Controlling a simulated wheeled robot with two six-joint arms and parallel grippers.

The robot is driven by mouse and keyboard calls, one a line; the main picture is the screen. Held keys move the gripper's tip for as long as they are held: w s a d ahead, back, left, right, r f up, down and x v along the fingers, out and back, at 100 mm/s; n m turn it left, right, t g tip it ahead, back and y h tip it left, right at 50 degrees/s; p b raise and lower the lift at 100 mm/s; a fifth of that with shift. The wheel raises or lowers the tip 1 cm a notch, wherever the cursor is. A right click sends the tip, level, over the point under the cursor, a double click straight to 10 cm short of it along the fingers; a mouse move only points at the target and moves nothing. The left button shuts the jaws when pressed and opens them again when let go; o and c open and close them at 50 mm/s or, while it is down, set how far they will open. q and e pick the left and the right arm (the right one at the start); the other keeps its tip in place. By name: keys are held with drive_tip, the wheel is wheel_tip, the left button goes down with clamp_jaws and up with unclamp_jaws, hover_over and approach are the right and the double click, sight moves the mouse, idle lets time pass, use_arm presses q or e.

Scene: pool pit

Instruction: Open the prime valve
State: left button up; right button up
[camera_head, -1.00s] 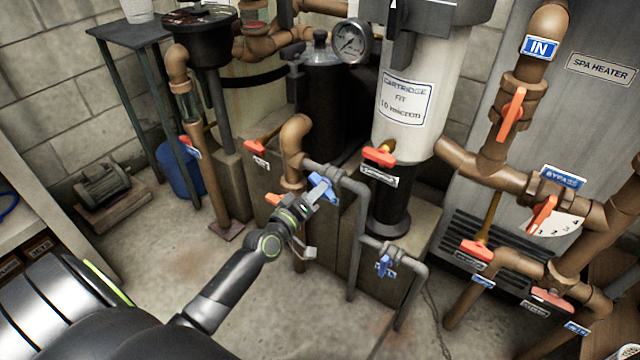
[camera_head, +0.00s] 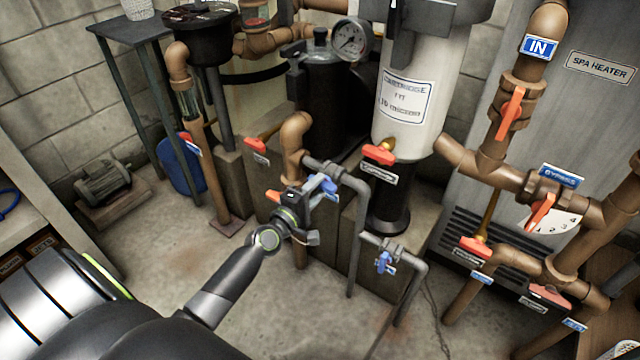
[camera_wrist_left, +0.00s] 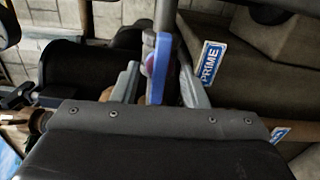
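The prime valve has a blue handle (camera_head: 325,184) on a grey pipe left of the white cartridge filter. The left wrist view shows this handle (camera_wrist_left: 159,68) edge-on, with a blue "PRIME" label (camera_wrist_left: 209,64) to its right. My left gripper (camera_head: 315,193) is at the handle. In the left wrist view its two fingers (camera_wrist_left: 158,88) stand apart, one on each side of the handle, with gaps visible. Part of the handle's contact area is hidden in the head view. My right gripper is not in view.
A second blue valve (camera_head: 385,261) sits on the lower grey pipe to the right. A brown pipe (camera_head: 294,140) and an orange-handled valve (camera_head: 257,146) stand close behind my left gripper. The white cartridge filter (camera_head: 405,100) is to the right. Open concrete floor (camera_head: 180,265) lies to the left.

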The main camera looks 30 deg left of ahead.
use_arm(q)
drive_tip(key=s, duration=0.7)
drive_tip(key=shift+a, duration=0.25)
idle(0.4)
